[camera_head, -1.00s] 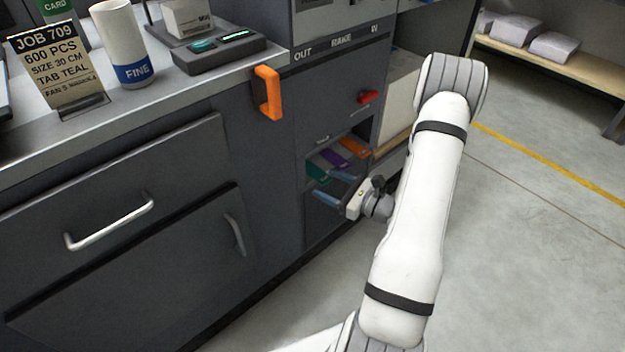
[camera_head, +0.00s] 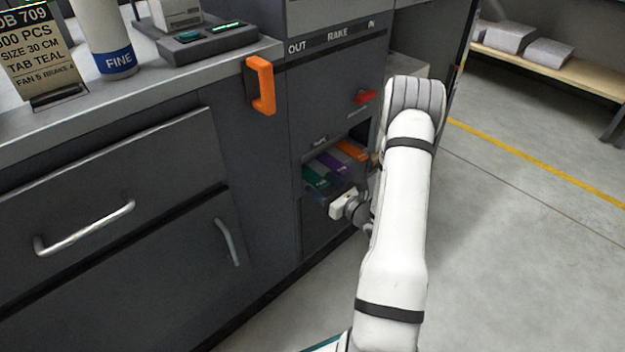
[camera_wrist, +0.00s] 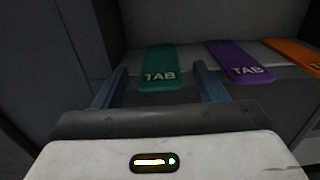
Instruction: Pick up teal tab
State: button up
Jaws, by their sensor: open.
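The teal tab (camera_head: 315,176) lies in an open compartment low in the dark cabinet, at the left of a row of tabs. In the wrist view the teal tab (camera_wrist: 162,68) is marked TAB and lies straight ahead, between the lines of my two blue fingers. My gripper (camera_wrist: 160,80) is open, with a finger on either side of the tab's near end. I cannot tell how far the fingertips reach along it. In the head view the gripper's body (camera_head: 343,204) is just in front of the compartment, and its fingers are hard to make out.
A purple tab (camera_head: 332,163) and an orange tab (camera_head: 352,150) lie to the right of the teal one. Dark compartment walls close in at the left. A red handle (camera_head: 365,97) and an orange handle (camera_head: 261,85) stick out above. A job card (camera_head: 40,60) stands on the counter.

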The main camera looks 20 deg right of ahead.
jog(key=c, duration=1)
jog(key=shift+c, duration=0.2)
jog(key=shift+r, duration=0.15)
